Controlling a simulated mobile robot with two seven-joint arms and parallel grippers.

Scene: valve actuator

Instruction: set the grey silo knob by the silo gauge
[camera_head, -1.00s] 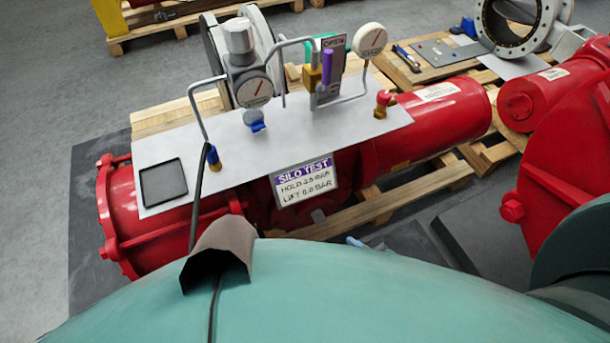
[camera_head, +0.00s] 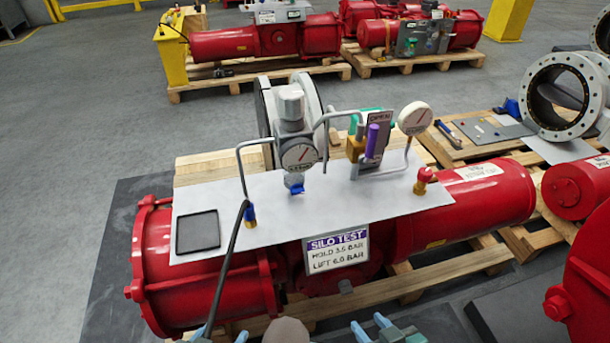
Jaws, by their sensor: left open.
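The grey knob (camera_head: 291,103) is the cap on top of a regulator on the white panel (camera_head: 330,218). A round white gauge (camera_head: 300,156) with a red needle slanting up to the right sits on the front of the regulator, just below the knob; its small lettering is hard to read. A sign (camera_head: 337,249) reads "SILO TEST", "HOLD 3.5 BAR", "LIFT 6.0 BAR". My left gripper (camera_head: 220,335) shows only its fingertips at the bottom edge, apart. My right gripper (camera_head: 371,326) is at the bottom edge, its blue fingertips apart with nothing between. Both are well away from the knob.
A second gauge (camera_head: 414,118), a purple-handled valve (camera_head: 372,141) and a red fitting (camera_head: 425,176) stand to the right. A black hose (camera_head: 232,245) runs down at left. A dark square tray (camera_head: 198,231) lies on the panel. The red actuator (camera_head: 155,270) lies underneath.

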